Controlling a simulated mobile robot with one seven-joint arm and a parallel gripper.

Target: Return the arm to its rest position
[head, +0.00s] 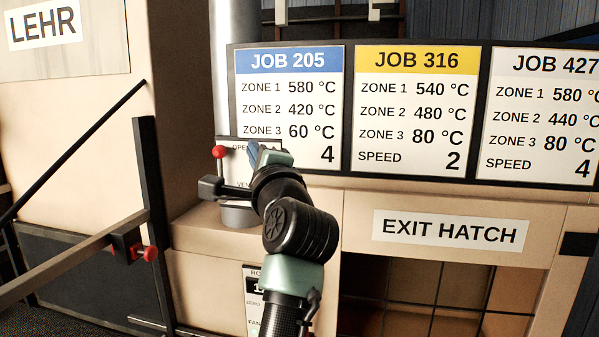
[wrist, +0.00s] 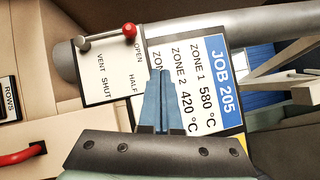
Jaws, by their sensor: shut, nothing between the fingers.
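My arm reaches up from the bottom middle of the head view, and my gripper (head: 256,155) is at its far end, in front of the vent plate (head: 243,146). In the wrist view the two blue fingers of my gripper (wrist: 157,100) lie together with nothing between them. They point toward the vent plate (wrist: 108,75) and the Job 205 card (wrist: 215,75). The vent lever's red knob (head: 219,152) is just left of my fingers in the head view. In the wrist view the knob (wrist: 129,30) is above the fingertips, apart from them.
Job 205 (head: 289,100), Job 316 (head: 415,110) and Job 427 (head: 540,115) cards hang behind. An exit hatch sign (head: 450,230) is over a dark grid opening. A barrier bar (head: 60,262) with red knobs is at left. A red handle (wrist: 20,155) shows in the wrist view.

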